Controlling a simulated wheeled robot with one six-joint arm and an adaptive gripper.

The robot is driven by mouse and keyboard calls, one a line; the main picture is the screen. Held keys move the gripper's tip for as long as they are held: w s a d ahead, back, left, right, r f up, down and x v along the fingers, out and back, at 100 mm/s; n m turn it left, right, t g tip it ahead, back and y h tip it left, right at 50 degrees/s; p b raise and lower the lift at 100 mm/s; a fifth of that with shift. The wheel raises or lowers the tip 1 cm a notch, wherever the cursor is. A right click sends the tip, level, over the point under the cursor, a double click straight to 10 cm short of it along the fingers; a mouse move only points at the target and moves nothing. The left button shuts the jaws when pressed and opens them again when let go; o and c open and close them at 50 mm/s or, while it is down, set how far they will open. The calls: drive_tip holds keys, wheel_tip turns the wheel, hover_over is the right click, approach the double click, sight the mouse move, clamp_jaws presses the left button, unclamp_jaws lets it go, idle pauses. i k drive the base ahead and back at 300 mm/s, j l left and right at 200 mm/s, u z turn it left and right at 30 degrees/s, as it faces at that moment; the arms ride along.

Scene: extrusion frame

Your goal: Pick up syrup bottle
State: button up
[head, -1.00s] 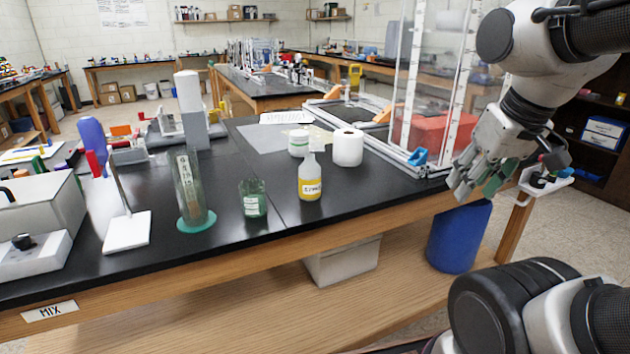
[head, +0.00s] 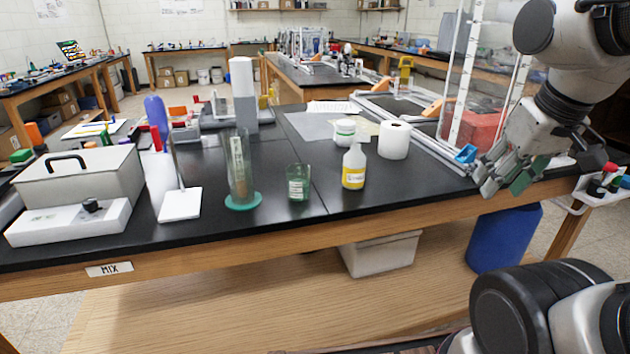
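A small translucent white bottle with a narrow neck and a yellow label (head: 354,168) stands upright on the black bench top. It is the likeliest syrup bottle, but its label is too small to read. My gripper (head: 503,188) hangs at the right, over the bench's right end, pointing down. Its fingers look spread, with nothing visible between them. It is well to the right of the bottle and apart from it.
A green-tinted beaker (head: 299,183) and a tall glass cylinder (head: 239,172) stand left of the bottle. A white jar (head: 345,132) and white roll (head: 394,140) stand behind it. A clear-panelled frame (head: 455,150) stands at the back right. Bench in front of the bottle is clear.

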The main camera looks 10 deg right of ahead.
sight(354, 163)
drive_tip(key=i+j+z, duration=0.2)
drive_tip(key=j, duration=0.75)
drive_tip(key=j+z, duration=0.2)
drive_tip(key=j, duration=0.75)
